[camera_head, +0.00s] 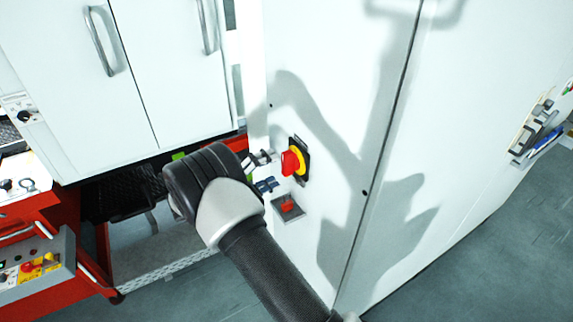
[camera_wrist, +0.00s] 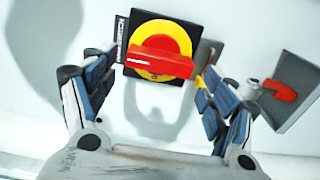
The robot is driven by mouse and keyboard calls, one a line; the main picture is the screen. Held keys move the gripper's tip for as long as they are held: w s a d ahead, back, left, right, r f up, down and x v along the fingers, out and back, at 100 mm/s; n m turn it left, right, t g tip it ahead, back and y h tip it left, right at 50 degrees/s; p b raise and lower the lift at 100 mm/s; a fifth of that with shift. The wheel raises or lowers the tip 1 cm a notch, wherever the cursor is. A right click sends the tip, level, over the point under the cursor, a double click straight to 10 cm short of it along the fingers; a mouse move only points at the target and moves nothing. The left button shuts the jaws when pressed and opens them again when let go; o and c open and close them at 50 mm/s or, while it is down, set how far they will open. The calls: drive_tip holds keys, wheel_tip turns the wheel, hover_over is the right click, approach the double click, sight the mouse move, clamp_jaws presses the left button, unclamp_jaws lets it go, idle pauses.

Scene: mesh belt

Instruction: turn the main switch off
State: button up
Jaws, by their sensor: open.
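The main switch (camera_head: 292,162) is a red handle on a yellow disc with a black square plate, on the white cabinet front (camera_head: 320,90). In the wrist view the red handle (camera_wrist: 160,63) lies nearly level across the picture, tilted slightly. My gripper (camera_wrist: 150,75) is open, with one blue-padded finger on each side below the handle. The fingertips come near the black plate's sides; I cannot tell whether they touch it. In the head view my gripper (camera_head: 268,160) is at the switch, partly hidden by my wrist.
A small red switch on a grey plate (camera_wrist: 280,90) sits close to the right finger; it also shows below the main switch in the head view (camera_head: 288,207). A red cart with a grey control box (camera_head: 35,268) stands at the left. White doors with handles (camera_head: 98,40) are upper left.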

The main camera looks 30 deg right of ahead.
sight(283, 166)
drive_tip(key=d, duration=0.5)
drive_tip(key=shift+w+d, duration=0.1)
drive_tip(key=shift+d, duration=0.2)
drive_tip(key=shift+c, duration=0.4)
drive_tip(key=c, duration=0.7)
